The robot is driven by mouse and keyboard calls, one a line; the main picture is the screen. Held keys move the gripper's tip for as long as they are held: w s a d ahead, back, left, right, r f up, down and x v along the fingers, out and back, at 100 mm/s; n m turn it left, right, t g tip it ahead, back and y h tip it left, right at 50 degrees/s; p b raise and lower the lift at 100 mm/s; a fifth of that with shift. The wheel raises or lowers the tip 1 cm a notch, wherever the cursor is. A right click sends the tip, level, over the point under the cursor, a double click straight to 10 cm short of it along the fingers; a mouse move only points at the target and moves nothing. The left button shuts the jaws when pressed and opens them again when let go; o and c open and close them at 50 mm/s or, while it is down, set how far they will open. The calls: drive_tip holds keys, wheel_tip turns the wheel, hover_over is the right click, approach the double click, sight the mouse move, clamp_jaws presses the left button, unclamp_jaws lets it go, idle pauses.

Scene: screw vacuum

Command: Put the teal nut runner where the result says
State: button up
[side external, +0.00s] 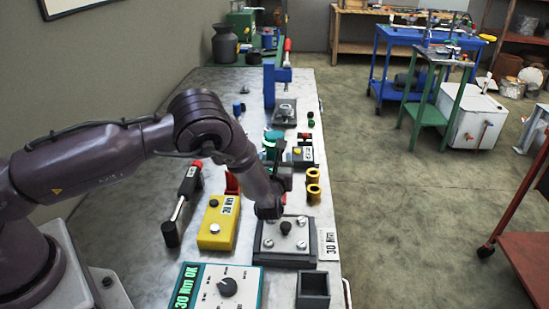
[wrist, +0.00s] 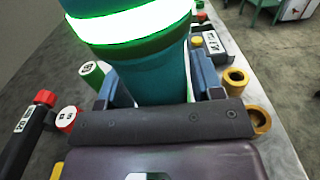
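The teal nut runner (wrist: 150,72) fills the top middle of the wrist view, with a bright white-green glowing band around it. The blue-grey fingers of my gripper (wrist: 155,95) lie close on both sides of its body and appear shut on it. In the side view my arm partly hides the gripper, and a dark green-teal part of the runner (side external: 271,146) shows behind it. The result display (side external: 186,287) on the teal-edged controller reads "30 Nm OK". A plate with several screws (side external: 284,238) lies in front of my wrist, beside a "30 Nm" card (side external: 328,244).
Two brass sockets (side external: 313,184) stand right of my gripper. A yellow button box (side external: 217,223), a red-and-black handled tool (side external: 183,203) and an open dark square box (side external: 313,290) are nearby. A labelled box with a yellow button (side external: 302,153) stands farther back. A blue upright (side external: 270,85) rises beyond.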

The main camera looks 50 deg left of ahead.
drive_tip(key=shift+o, duration=0.2)
drive_tip(key=shift+r, duration=0.55)
drive_tip(key=v, duration=1.2)
drive_tip(key=shift+r, duration=0.25)
drive_tip(key=s+a+r+n+g+h, duration=0.1)
drive_tip(key=s+a+r+n+g, duration=0.3)
drive_tip(key=s+r+n+g, duration=0.3)
drive_tip(key=s+a+r+n+g+h, duration=0.1)
drive_tip(key=s+a+r+n+g, duration=0.35)
drive_tip(key=r+n, duration=0.45)
drive_tip(key=s+d+r+n+t+h, duration=0.2)
drive_tip(key=s+r+n+h, duration=0.3)
drive_tip(key=s, duration=0.2)
drive_tip(key=s+d+r+n+t+h, duration=0.2)
drive_tip(key=s+d+r+n+h, duration=0.1)
drive_tip(key=s+r+n+h, duration=0.1)
drive_tip(key=shift+s+d+r+n+h, duration=0.3)
drive_tip(key=shift+s+n+h, duration=0.65)
drive_tip(key=shift+s, duration=0.85)
